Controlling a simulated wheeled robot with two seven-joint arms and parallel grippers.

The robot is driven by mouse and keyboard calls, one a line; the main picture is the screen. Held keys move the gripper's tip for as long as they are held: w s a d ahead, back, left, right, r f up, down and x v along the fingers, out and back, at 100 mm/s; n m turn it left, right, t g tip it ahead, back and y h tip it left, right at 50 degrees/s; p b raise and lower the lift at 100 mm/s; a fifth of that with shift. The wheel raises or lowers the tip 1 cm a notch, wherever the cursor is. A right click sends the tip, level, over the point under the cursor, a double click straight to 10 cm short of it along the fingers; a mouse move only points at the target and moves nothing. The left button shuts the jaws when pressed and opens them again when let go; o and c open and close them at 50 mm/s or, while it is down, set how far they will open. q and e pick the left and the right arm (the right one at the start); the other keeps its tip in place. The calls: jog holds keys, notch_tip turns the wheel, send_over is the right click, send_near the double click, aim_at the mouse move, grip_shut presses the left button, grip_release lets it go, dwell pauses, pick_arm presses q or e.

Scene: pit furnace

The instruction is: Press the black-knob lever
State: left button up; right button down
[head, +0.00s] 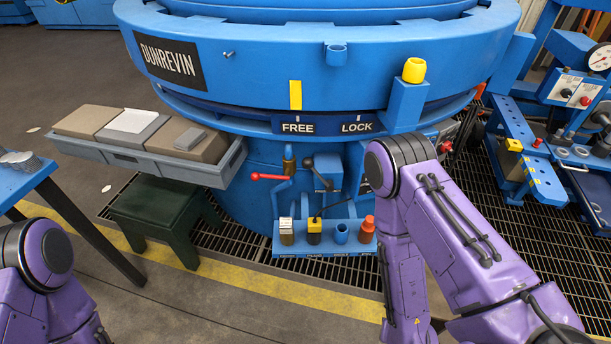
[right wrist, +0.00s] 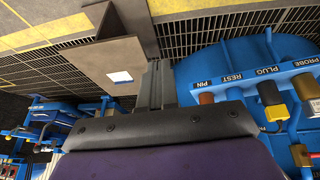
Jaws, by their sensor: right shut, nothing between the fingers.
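The black-knob lever (head: 318,172) sticks up and left from a blue box (head: 328,170) on the front of the blue furnace body, below the FREE and LOCK plate. A red-handled lever (head: 270,177) is just left of it. In the head view my right arm stands right of the lever, and its gripper is hidden. In the right wrist view my right gripper (right wrist: 157,82) is shut and empty, beside the labelled blue shelf. The black knob cannot be made out in that view. Only part of my left arm shows, at lower left; its gripper is out of view.
A blue shelf (head: 290,252) with several small tools is below the lever. A grey tray (head: 190,170) with boxes juts out at left, above a green stool (head: 165,212). A blue bench (head: 520,150) with a gauge is at right. Yellow-lined floor and grating lie in front.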

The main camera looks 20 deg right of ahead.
jog(key=w+a+f+m+t+y+b, duration=0.1)
jog(key=w+a+f+m+t+b, duration=0.3)
jog(key=w, duration=0.4)
jog(key=w+a+f+m+t+b, duration=0.1)
jog(key=w+a+f+m+b, duration=0.15)
jog(key=w+b, duration=0.35)
jog(key=w+a+r+m+t+b, duration=0.1)
jog(key=w+a+m+t+b, duration=0.2)
jog(key=w, duration=0.4)
jog(key=w+a+r+m+t+h+b, duration=0.1)
jog(key=w+a+m+t+b, duration=0.2)
jog(key=w+m+b, duration=0.3)
jog(key=w+a+r+m+t+h+b, duration=0.1)
jog(key=w+a+r+m+t+b, duration=0.1)
jog(key=w+m, duration=0.5)
jog(key=shift+w+a+t+b, duration=0.25)
jog(key=shift+a+t+b, duration=0.1)
jog(key=shift+a+b, duration=0.4)
jog(key=shift+w+a+t+b, duration=0.25)
jog(key=shift+a+t+b, duration=0.1)
jog(key=shift+a+b, duration=0.4)
jog(key=w+a+r+m+g+h+b, duration=0.1)
jog(key=r+m+h+b, duration=0.4)
jog(key=m, duration=0.9)
jog(key=w+a+r+m+g+h+b, duration=0.1)
jog(key=r+m+h+b, duration=0.4)
jog(key=m, duration=1)
jog(key=shift+w+r+g+h+b, duration=0.2)
jog(key=shift+w+g+h+b, duration=0.45)
jog(key=shift+w, duration=0.3)
